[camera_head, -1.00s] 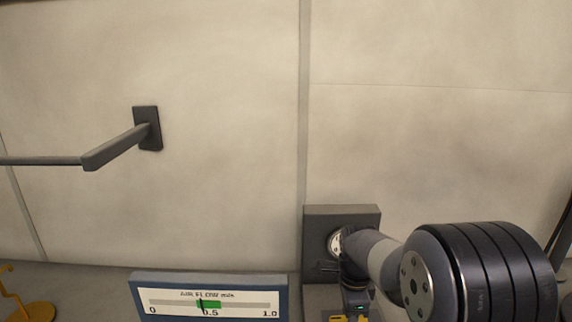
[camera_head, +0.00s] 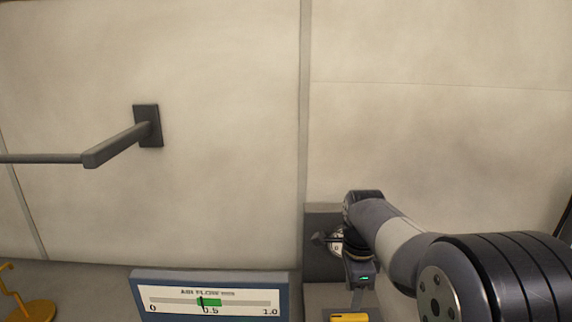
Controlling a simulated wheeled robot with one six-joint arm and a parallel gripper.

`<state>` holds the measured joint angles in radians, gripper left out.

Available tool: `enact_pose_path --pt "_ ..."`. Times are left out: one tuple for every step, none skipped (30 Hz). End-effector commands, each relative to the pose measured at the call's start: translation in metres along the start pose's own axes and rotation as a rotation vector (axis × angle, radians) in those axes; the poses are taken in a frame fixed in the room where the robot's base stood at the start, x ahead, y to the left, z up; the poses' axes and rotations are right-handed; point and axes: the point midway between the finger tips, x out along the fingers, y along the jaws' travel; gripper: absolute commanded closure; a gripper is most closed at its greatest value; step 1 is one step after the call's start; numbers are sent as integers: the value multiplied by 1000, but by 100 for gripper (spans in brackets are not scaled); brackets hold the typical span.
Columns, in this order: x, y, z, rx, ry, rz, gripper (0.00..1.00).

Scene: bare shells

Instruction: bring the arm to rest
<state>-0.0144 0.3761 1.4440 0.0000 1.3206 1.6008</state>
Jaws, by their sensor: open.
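My gripper (camera_head: 357,297) hangs below the wrist at the lower right, in front of a grey wall box. A small green light shows on its body. The jaws are open, seen nearly edge-on, and I see nothing between them. My arm comes in from the lower right corner and hides part of the box. The grey wall box (camera_head: 322,268) carries a pale round dial (camera_head: 337,243) with a dark knob or handle (camera_head: 318,238) at its left; the wrist partly covers it.
A blue-framed air flow gauge (camera_head: 210,279) stands lower middle, its pointer at the green band's left part. A yellow block (camera_head: 348,317) lies below my gripper. A grey wall bar (camera_head: 120,145) juts out at left. A yellow hooked stand (camera_head: 36,311) is lower left.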

Motion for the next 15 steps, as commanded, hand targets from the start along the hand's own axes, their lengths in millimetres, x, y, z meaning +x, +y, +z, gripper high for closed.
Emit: enact_pose_path --pt "-11 0 0 0 0 -5 58" --pt "-18 -1 0 0 0 -5 58" --pt "-26 -1 0 0 0 -5 58" --pt "-32 -1 0 0 0 -5 58" --pt "-37 0 0 0 0 -4 58" --pt "-32 1 0 0 0 4 58" --pt "-23 1 0 0 0 7 58" --pt "-17 1 0 0 0 8 58" --pt "-9 2 0 0 0 7 58" --pt "-3 1 0 0 0 6 58" --pt "3 1 0 0 0 7 58" --pt "11 1 0 0 0 7 58" --pt "17 1 0 0 0 6 58" --pt "23 1 0 0 0 7 58" --pt "32 1 0 0 0 7 58"
